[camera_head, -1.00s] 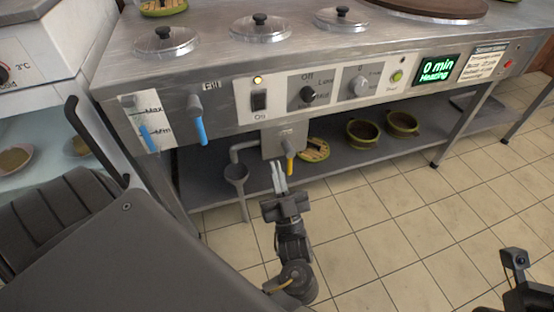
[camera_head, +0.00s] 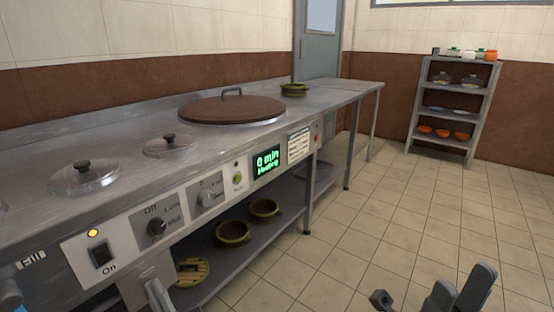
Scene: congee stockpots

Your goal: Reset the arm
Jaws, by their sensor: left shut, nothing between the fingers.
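My right gripper (camera_head: 462,290) shows at the bottom right over the tiled floor, dark fingers pointing up. Its base is cut off, and I cannot tell how far apart its fingers are.
The steel cooker (camera_head: 330,97) runs along the left with lidded pots, knobs and a green display (camera_head: 267,161) reading "0 min Heating". Green bowls (camera_head: 233,232) stand on its lower shelf. A shelving rack (camera_head: 452,108) stands at back right. The floor (camera_head: 400,220) between is clear.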

